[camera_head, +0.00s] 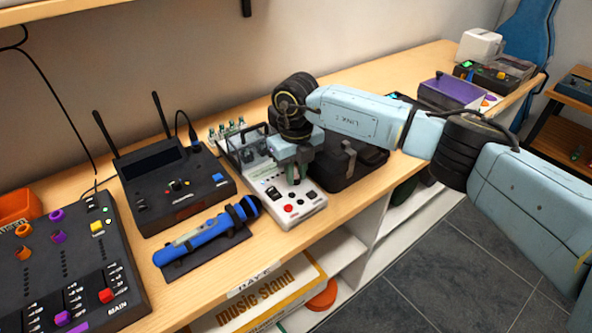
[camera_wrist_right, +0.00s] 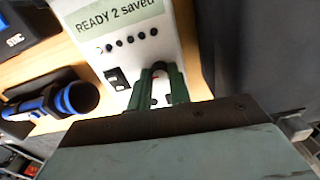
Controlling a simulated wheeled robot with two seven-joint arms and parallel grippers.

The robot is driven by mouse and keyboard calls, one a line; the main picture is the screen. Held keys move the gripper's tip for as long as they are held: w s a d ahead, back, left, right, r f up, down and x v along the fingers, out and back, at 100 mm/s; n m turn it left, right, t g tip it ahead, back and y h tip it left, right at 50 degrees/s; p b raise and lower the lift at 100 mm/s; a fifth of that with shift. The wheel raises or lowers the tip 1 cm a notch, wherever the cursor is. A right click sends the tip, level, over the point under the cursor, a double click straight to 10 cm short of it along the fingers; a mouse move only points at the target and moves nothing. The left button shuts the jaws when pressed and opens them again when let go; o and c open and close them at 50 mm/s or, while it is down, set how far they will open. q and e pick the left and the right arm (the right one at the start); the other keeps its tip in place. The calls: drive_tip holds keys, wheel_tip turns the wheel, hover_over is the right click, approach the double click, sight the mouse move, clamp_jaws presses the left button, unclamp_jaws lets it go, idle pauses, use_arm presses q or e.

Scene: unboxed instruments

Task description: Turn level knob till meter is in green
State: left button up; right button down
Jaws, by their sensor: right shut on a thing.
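A white instrument box (camera_head: 301,209) stands on the wooden bench, with a red button and black switches on its front panel. In the right wrist view the box (camera_wrist_right: 176,48) shows a pale green display (camera_wrist_right: 118,14) reading "READY 2 saved", above a row of small dark buttons. My right gripper (camera_head: 291,176) reaches down over this panel. In the wrist view its green fingers (camera_wrist_right: 158,82) are shut on a small knob at the panel, mostly hidden between them. I cannot make out a meter needle or green zone. My left gripper is not in view.
A blue microphone (camera_head: 207,235) lies on a dark stand left of the box. A black receiver with antennas (camera_head: 175,190) and a mixer (camera_head: 70,262) stand further left. A dark case (camera_head: 352,165) sits close on the right. The bench's front edge is near.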

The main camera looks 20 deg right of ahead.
sight(296, 177)
drive_tip(key=shift+r, duration=0.1)
drive_tip(key=c, duration=1.3)
unclamp_jaws()
wheel_tip(296, 177, up, 13)
drive_tip(key=shift+r, duration=0.2)
